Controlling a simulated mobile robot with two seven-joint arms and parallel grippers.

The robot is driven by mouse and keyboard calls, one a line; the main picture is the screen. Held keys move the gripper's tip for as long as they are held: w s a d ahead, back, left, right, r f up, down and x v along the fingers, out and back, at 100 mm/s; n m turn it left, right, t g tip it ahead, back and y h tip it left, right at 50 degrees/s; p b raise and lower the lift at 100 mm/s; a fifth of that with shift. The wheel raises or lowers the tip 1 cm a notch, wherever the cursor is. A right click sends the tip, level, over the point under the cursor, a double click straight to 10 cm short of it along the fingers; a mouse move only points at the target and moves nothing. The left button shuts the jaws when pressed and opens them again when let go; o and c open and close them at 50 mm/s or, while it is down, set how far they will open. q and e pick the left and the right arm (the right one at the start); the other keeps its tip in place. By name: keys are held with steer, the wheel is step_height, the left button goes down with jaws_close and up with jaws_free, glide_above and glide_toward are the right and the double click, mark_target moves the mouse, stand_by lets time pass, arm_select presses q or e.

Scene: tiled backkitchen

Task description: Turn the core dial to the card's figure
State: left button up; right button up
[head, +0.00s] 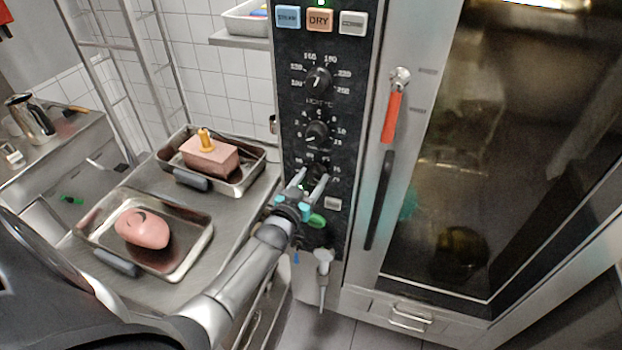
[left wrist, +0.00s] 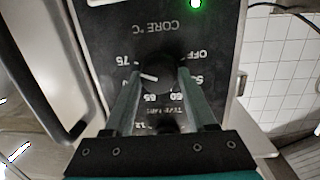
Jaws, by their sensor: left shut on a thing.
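The core dial (left wrist: 158,75) is a black knob under the "CORE °C" label, upside down in the left wrist view. Its white pointer line points left, between the printed 75 and 65; my finger covers part of the scale there. My left gripper (left wrist: 157,78) is shut on the knob, one finger on each side. In the head view my left gripper (head: 312,181) reaches the lowest large dial on the black control panel (head: 341,100) and mostly hides it. I cannot make out a card with a figure. My right gripper is out of view.
Above are two more dials (head: 318,79) (head: 317,133) and the STEAM and DRY buttons (head: 319,19). The oven door, with a red-and-black handle (head: 392,116), is at right. Trays with a pink block (head: 210,158) and a pink oval piece (head: 142,229) stand at left.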

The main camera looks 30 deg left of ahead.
arm_select(q)
steer(key=o, duration=1.1)
steer(key=shift+w+d+r, duration=0.1)
steer(key=shift+w+r, duration=0.1)
steer(key=shift+r, duration=0.1)
steer(key=shift+o, duration=1.1)
steer(key=shift+f, duration=0.2)
steer(key=shift+s, duration=0.15)
steer(key=shift+s, duration=0.2)
steer(key=s+d+r+p, duration=0.1)
steer(key=s+d, duration=0.1)
steer(key=s, duration=1.2)
steer(key=shift+s+d, duration=0.15)
